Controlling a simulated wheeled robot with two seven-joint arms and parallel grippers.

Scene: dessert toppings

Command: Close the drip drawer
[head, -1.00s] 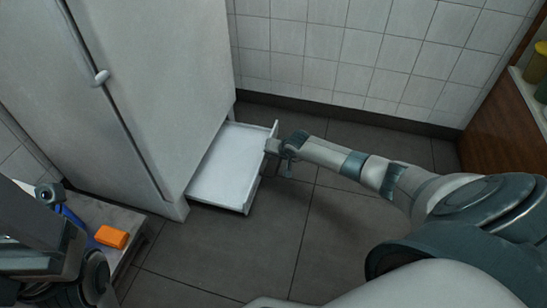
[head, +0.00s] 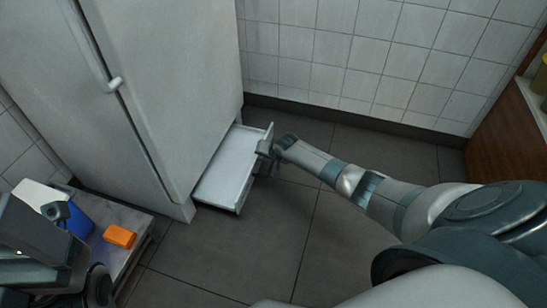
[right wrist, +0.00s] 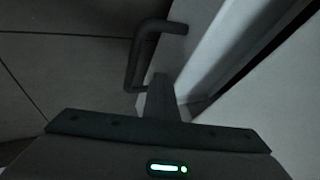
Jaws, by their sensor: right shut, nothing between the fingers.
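The drip drawer (head: 229,168) is a shallow white tray at the foot of the white fridge (head: 165,90). It is partly pulled out to the right. My right gripper (head: 266,150) is shut and empty, up against the outer face of the drawer front. In the right wrist view the shut fingers (right wrist: 160,95) reach to the pale drawer front (right wrist: 205,50), beside its dark bar handle (right wrist: 138,55). They are not around the handle. Whether they press on the front is hard to tell. Parts of my left arm show at the lower left; its fingertips cannot be made out.
A low table (head: 112,222) at the lower left holds an orange block (head: 119,236), a blue item (head: 78,219) and a white item (head: 38,194). A tiled wall (head: 350,60) stands behind. A wooden cabinet (head: 510,130) is at the right. The dark floor (head: 240,255) before the drawer is clear.

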